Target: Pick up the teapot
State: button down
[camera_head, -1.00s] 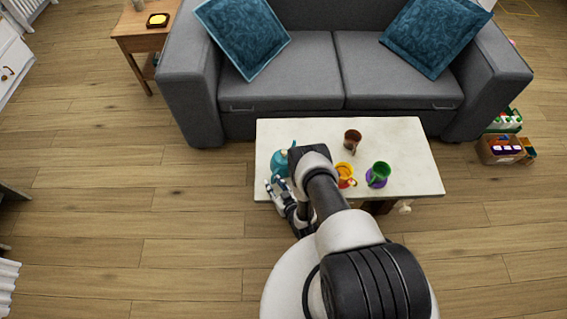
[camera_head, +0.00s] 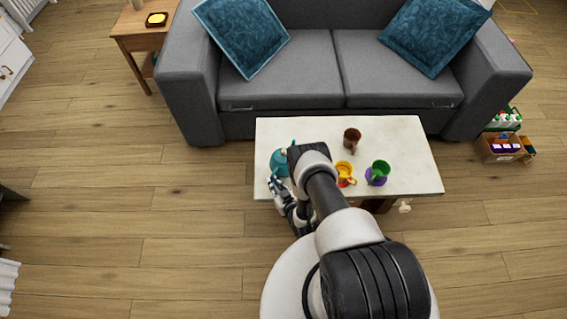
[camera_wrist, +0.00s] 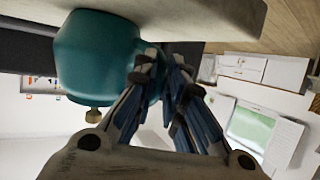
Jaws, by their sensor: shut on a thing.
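The teal teapot (camera_head: 279,163) stands upright at the left end of the white coffee table (camera_head: 400,133). In the wrist view, which is turned over, the teapot (camera_wrist: 95,55) shows its rounded body and a brass-coloured lid knob, with its base at the tabletop. My gripper (camera_head: 277,187) is at the teapot's near side, low by the table's front edge. In the wrist view my gripper (camera_wrist: 166,72) has its fingers close together right beside the body, shut on the teapot. The gripped part, likely the handle, is hidden by the fingers.
A brown mug (camera_head: 352,138), a yellow-orange cup (camera_head: 345,170) and a green cup (camera_head: 380,170) on a purple base stand on the table right of the teapot. A grey sofa (camera_head: 340,85) is behind the table. Wooden floor lies open to the left.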

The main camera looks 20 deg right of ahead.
jog(key=shift+w+r, duration=0.15)
dwell(0.3)
jog(key=shift+r+p, duration=0.3)
jog(key=shift+r, duration=0.25)
notch_tip(320, 180, up, 19)
jog(key=p, duration=0.8)
jog(key=shift+f, duration=0.1)
